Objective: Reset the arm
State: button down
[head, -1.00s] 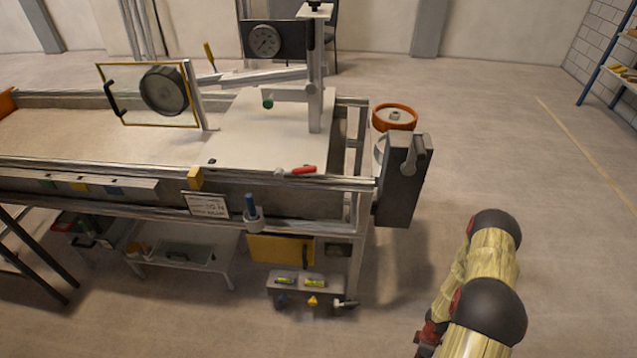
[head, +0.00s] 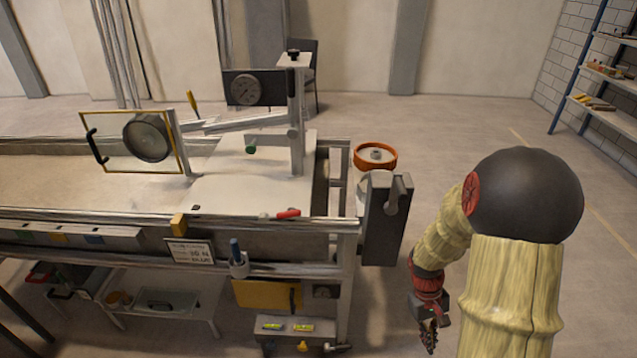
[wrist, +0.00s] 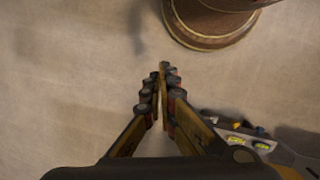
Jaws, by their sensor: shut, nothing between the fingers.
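My gripper (head: 430,334) hangs low at the right of the head view, pointing down beside the sandbed's right end, over bare floor. My arm bends at a large dark joint above it. In the wrist view my gripper (wrist: 162,75) is shut, its fingertips together, with nothing between them. The sandbed (head: 90,199) is a long metal-framed bed of sand to the left of my arm, apart from it. Part of my own base shows at the top of the wrist view.
A dark grey box with a lever (head: 385,220) and an orange-rimmed wheel (head: 375,156) stick out at the bed's right end. A small grey panel with yellow-green vials (head: 286,328) sits low on the frame. Shelves (head: 600,70) stand far right. Floor between is clear.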

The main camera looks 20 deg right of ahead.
jog(key=s+a+r+t, duration=0.1)
jog(key=a+r+t, duration=0.2)
jog(key=a+r, duration=0.4)
jog(key=s+a+r+t+p, duration=0.1)
jog(key=a+r+t, duration=0.2)
jog(key=a+r, duration=0.4)
jog(key=s+a+r+n+t+y, duration=0.1)
jog(key=a+r+t, duration=0.2)
jog(key=a+r, duration=0.5)
notch_tip(320, 180, up, 10)
jog(key=shift+s+r+p, duration=0.2)
jog(key=shift+s+p, duration=0.15)
jog(key=shift+p, duration=0.05)
